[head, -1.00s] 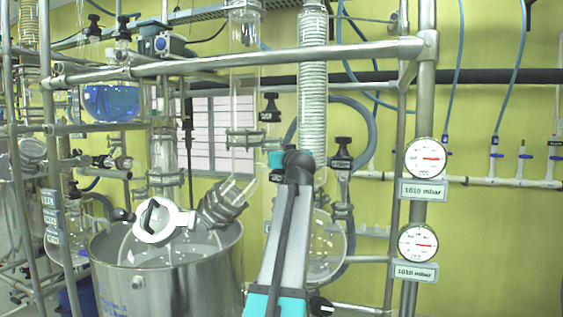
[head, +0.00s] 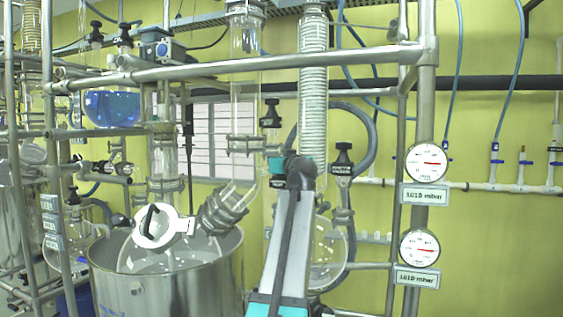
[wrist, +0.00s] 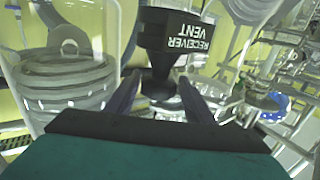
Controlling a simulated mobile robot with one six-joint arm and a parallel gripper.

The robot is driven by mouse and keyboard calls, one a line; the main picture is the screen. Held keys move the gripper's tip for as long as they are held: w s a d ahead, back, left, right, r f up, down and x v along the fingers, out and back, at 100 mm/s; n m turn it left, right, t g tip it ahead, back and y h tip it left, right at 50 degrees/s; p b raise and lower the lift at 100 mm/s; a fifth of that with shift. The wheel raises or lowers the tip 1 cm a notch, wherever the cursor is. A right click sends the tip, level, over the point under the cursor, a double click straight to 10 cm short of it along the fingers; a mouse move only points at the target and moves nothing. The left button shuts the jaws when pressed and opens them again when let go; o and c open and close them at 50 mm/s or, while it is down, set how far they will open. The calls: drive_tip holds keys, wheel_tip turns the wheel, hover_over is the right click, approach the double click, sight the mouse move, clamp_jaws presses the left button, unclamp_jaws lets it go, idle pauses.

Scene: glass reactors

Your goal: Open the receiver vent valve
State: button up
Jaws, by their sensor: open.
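The receiver vent valve (wrist: 176,38) shows in the wrist view as a black block with white lettering, upside down in the picture. A dark narrower part hangs from it towards my gripper. My gripper (wrist: 160,92) is open, with one finger on each side of that narrower part. I cannot tell whether either finger touches it. In the head view my arm's end (head: 300,170) is among the glassware, and its fingers are hidden. A black-handled valve (head: 270,112) stands above it and another (head: 342,158) to its right; I cannot tell which valve is at my fingers there.
A coiled glass condenser (head: 313,75) rises behind my arm, with a round flask (head: 327,252) below. A steel vessel (head: 160,285) stands to the left. A steel rail (head: 250,66) crosses above. Two gauges (head: 426,162) (head: 419,248) are on the right post.

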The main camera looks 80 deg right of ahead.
drive_tip(key=shift+r+m+g+h+p, duration=0.1)
drive_tip(key=shift+m+g+h+p, duration=0.25)
drive_tip(key=shift+m+g+p, duration=1.5)
drive_tip(key=shift+r+n+g+h+p, duration=0.15)
drive_tip(key=shift+g+h+p, duration=0.4)
drive_tip(key=shift+p, duration=2.8)
drive_tip(key=shift+f+g, duration=0.3)
drive_tip(key=shift+m+g+b, duration=0.3)
drive_tip(key=shift+b, duration=0.05)
drive_tip(key=shift+m+g, duration=0.3)
drive_tip(key=shift+g, duration=0.2)
drive_tip(key=shift+d+f+g+b, duration=0.15)
drive_tip(key=shift+g+b, duration=0.15)
drive_tip(key=shift+b, duration=0.6)
drive_tip(key=shift+m+b, duration=0.3)
drive_tip(key=m+g+y+b, duration=0.1)
drive_tip(key=g+b, duration=0.3)
drive_tip(key=b, duration=0.4)
drive_tip(key=shift+m, duration=0.7)
drive_tip(key=shift+m+g+b, duration=0.3)
drive_tip(key=shift+g+b, duration=0.2)
drive_tip(key=shift+b, duration=0.5)
drive_tip(key=shift+s+r, duration=0.1)
drive_tip(key=shift+r, duration=0.1)
